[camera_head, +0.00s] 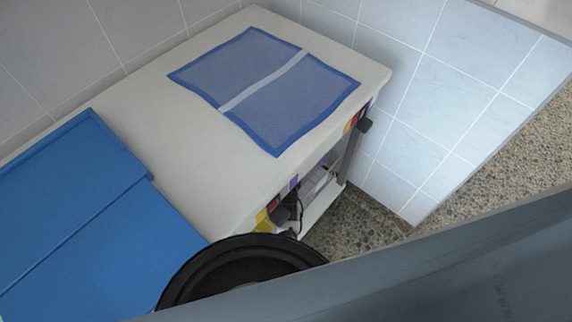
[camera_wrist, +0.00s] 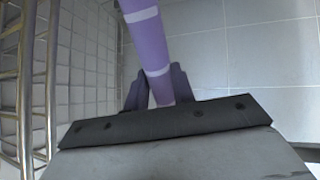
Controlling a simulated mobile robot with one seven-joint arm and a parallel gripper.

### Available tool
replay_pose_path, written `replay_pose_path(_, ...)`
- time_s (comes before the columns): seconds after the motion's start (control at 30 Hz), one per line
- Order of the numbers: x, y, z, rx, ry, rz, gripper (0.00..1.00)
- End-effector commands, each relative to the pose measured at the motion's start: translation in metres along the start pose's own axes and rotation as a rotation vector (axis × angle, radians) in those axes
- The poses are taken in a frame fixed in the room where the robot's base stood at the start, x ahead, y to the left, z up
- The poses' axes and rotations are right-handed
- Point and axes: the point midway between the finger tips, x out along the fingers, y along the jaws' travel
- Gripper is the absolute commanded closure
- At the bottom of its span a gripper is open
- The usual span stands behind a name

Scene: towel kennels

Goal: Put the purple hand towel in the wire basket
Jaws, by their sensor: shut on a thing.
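The purple hand towel (camera_wrist: 150,45) shows in the wrist view as a long, narrow purple shape with pale bands. My gripper (camera_wrist: 159,88) is shut on it, with a dark finger on each side. The towel extends from the fingers to the top edge of the picture. Neither the purple towel nor my gripper shows in the head view. I cannot make out the wire basket for certain in either view.
A blue towel (camera_head: 235,70) with a pale stripe lies flat on a white-topped cabinet (camera_head: 165,110). A blue panel-like object (camera_head: 70,190) is at left and a black round rim (camera_head: 240,245) at bottom. Metal bars (camera_wrist: 50,80) stand at left in the wrist view.

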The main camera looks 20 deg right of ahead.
Motion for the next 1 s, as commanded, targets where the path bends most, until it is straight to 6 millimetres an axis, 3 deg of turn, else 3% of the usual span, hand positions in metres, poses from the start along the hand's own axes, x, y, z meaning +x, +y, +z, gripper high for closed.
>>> replay_pose_path(0.57, 0.003, 0.011, 0.0, 0.0, 0.0, -0.001, 1.0)
replay_pose_path(0.6, 0.003, 0.012, 0.0, 0.0, 0.0, 0.0, 0.7)
replay_pose_path(0.7, 0.003, 0.012, 0.0, 0.0, -0.001, 0.001, 0.57)
replay_pose_path(0.73, 0.003, 0.012, 0.0, 0.0, -0.001, 0.001, 0.53)
replay_pose_path(1.0, 0.003, 0.012, 0.0, 0.0, -0.001, 0.001, 0.53)
